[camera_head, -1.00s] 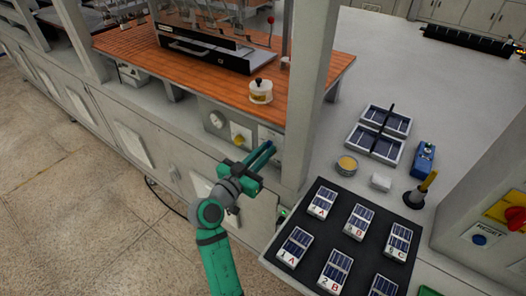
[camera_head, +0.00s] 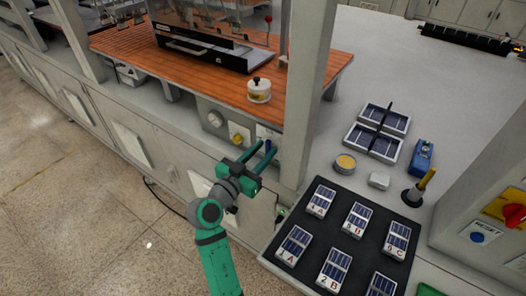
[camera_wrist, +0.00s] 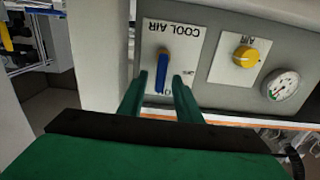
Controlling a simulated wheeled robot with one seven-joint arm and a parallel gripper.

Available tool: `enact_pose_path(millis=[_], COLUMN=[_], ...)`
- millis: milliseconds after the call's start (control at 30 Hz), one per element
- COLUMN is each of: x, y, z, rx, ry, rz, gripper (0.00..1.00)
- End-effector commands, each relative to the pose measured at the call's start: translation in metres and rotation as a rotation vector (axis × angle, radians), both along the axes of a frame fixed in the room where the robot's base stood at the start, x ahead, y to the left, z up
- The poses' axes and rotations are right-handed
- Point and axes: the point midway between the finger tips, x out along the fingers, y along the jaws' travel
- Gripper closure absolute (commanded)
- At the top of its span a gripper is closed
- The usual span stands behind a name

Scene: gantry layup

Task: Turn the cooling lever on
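The cooling lever is a blue handle (camera_wrist: 162,72) on a white plate marked COOL AIR (camera_wrist: 172,45), set in the grey front panel. In the wrist view it points down in the picture, toward the gap between my fingers. My gripper (camera_wrist: 160,84) is green and open, with one finger on each side of the lever's lower end. I cannot tell whether either finger touches it. In the head view my gripper (camera_head: 263,152) reaches to the panel under the orange worktop, and the blue lever (camera_head: 268,145) shows between its fingers.
A yellow AIR knob (camera_wrist: 246,56) and a round gauge (camera_wrist: 283,85) sit beside the lever plate. A grey post (camera_head: 305,95) rises close to the right of my gripper. A black mat (camera_head: 309,237) with several panels lies on the counter at right. The floor at left is clear.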

Motion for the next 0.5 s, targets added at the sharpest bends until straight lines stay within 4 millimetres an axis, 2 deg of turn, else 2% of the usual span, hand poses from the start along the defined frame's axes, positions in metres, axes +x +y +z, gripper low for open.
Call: enact_pose_path(millis=[167, 500], x=[-0.012, -0.063], y=[0.010, 0.047], z=[0.000, -0.001], rx=[-0.001, -0.001], ry=[0.000, 0.001], rz=[0.003, 0.003], gripper=[0.69, 0.69])
